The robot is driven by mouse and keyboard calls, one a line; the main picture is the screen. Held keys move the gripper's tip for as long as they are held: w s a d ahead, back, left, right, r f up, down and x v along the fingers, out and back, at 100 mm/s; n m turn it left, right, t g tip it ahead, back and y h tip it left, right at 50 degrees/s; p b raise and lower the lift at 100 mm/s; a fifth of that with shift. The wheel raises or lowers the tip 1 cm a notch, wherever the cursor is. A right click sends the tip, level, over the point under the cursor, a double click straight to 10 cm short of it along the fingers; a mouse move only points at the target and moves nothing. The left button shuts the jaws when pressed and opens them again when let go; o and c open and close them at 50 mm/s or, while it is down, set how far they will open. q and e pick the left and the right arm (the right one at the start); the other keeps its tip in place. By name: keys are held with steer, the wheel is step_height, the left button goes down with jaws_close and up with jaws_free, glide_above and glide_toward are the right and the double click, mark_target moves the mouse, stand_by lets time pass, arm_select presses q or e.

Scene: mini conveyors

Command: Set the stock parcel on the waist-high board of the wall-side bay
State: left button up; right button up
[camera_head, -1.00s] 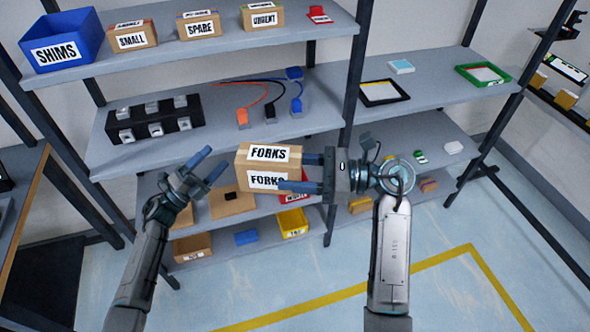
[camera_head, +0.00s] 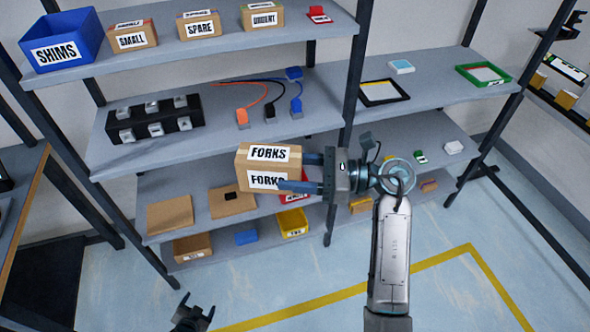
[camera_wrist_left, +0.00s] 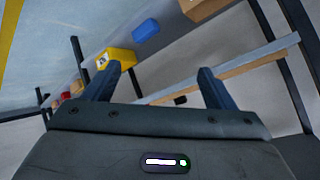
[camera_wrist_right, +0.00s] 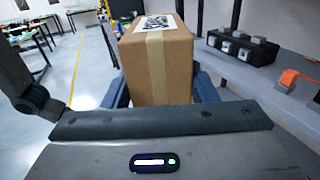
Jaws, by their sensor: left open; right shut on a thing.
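A brown cardboard parcel (camera_head: 266,167) labelled FORKS on two faces is held in front of the shelving. My right gripper (camera_head: 293,172) is shut on it from the right; the parcel also fills the middle of the right wrist view (camera_wrist_right: 158,70). My left gripper (camera_head: 198,306) is low at the bottom edge of the head view, empty and open; its spread fingers show in the left wrist view (camera_wrist_left: 160,85). The left bay's middle board (camera_head: 200,150) lies behind the parcel. The right bay's board (camera_head: 430,92) at similar height has free room. I cannot tell which bay is wall-side.
The left middle board holds a black switch block (camera_head: 155,120) and cabled connectors (camera_head: 242,118). The right board holds a black-framed tray (camera_head: 384,93), a green tray (camera_head: 482,75) and a light blue item (camera_head: 401,66). A dark post (camera_head: 352,70) stands between the bays.

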steer(key=d+f+m+t+h, duration=0.3)
steer(key=d+m+t+h, duration=0.3)
steer(key=d, duration=0.5)
steer(key=d+f+m+t+h, duration=0.25)
steer(key=d+m+t, duration=0.25)
steer(key=d+t, duration=0.45)
arm_select(q)
steer(key=s+d+f+n+g, duration=0.1)
steer(key=s+f+g, duration=0.3)
steer(key=s, duration=1.2)
steer(key=s+d+f+n+g, duration=0.1)
steer(key=s+f+n+g, duration=0.3)
steer(key=s+f, duration=0.5)
steer(key=s+g, duration=0.1)
steer(key=s, duration=0.6)
steer(key=shift+s+n+y, duration=0.3)
steer(key=shift+s, duration=0.1)
arm_select(e)
steer(key=s+f+m+h, duration=0.1)
steer(key=m+h, duration=0.1)
steer(key=h, duration=0.1)
steer(key=s+f+m+t+h, duration=0.1)
steer(key=s+m+h, duration=0.1)
steer(key=h, duration=0.1)
steer(key=s+d+f+m+h, duration=0.1)
steer(key=m+h, duration=0.1)
steer(key=h, duration=0.1)
steer(key=shift+s+h, duration=0.25)
steer(key=shift+s, duration=0.05)
